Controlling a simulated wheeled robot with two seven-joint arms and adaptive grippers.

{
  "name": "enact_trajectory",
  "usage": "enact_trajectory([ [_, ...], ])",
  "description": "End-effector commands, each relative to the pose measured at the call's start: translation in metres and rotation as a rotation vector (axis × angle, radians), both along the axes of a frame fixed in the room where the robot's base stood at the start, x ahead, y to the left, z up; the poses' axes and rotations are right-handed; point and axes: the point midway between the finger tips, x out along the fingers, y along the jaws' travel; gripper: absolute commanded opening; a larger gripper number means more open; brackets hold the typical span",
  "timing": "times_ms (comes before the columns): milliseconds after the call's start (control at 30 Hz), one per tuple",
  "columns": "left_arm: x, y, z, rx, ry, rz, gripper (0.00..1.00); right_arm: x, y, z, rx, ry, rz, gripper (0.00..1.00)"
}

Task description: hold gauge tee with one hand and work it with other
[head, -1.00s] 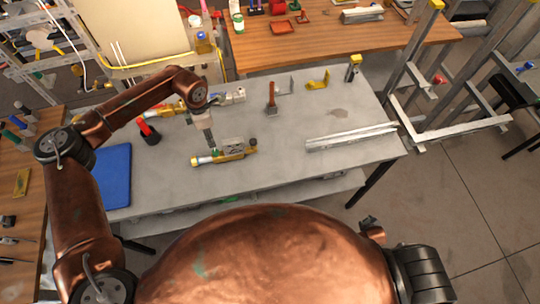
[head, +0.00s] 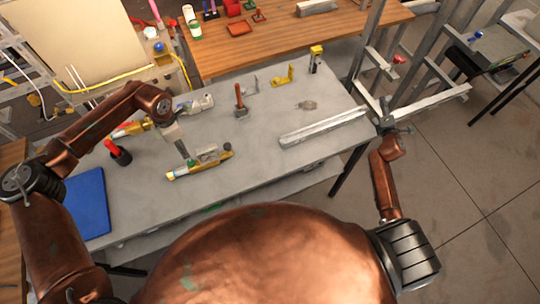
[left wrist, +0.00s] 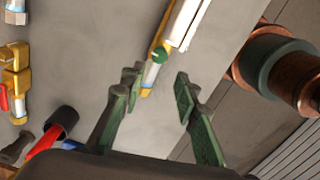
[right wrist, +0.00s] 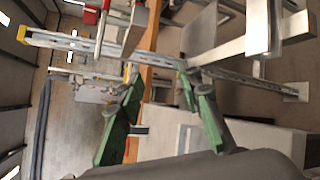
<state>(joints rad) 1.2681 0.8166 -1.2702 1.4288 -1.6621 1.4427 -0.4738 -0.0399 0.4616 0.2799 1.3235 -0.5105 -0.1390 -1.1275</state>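A brass fitting (head: 215,162), which looks like the gauge tee, lies on the grey table, with a pale end at left and a grey block beside it. My left gripper (head: 187,160) is just above its left part. My right gripper (head: 391,130) is raised off the table's right edge. In the right wrist view it is open and empty (right wrist: 160,88).
The grey table (head: 260,170) also holds a metal channel (head: 322,128), a hammer-like tool (head: 240,102), a yellow bracket (head: 284,76), a red-handled item (head: 117,152) and a blue mat (head: 87,203). Metal frames (head: 370,60) stand near my right gripper.

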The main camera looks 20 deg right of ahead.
Motion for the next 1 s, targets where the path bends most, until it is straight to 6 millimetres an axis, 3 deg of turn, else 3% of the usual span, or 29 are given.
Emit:
enact_trajectory([
  [100, 0.0, 0.0, 0.0, 0.0, 0.0, 0.0, 0.29, 0.028, 0.042, 0.048, -0.282, 0.026, 0.152, 0.33],
  [300, 0.0, 0.0, 0.0, 0.0, 0.0, 0.0, 0.29, 0.06, 0.131, 0.11, -0.792, 0.058, 0.382, 0.33],
  [567, 0.0, 0.0, 0.0, 0.0, 0.0, 0.0, 0.29, 0.071, 0.268, 0.166, -1.52, 0.04, 0.608, 0.33],
  [633, 0.0, 0.0, 0.0, 0.0, 0.0, 0.0, 0.29, 0.067, 0.308, 0.164, -1.683, 0.02, 0.661, 0.33],
  [700, 0.0, 0.0, 0.0, 0.0, 0.0, 0.0, 0.29, 0.061, 0.344, 0.146, -1.74, -0.008, 0.723, 0.33],
  [1000, 0.0, 0.0, 0.0, 0.0, 0.0, 0.0, 0.29, 0.02, 0.476, 0.045, -1.46, -0.14, 0.96, 0.33],
])
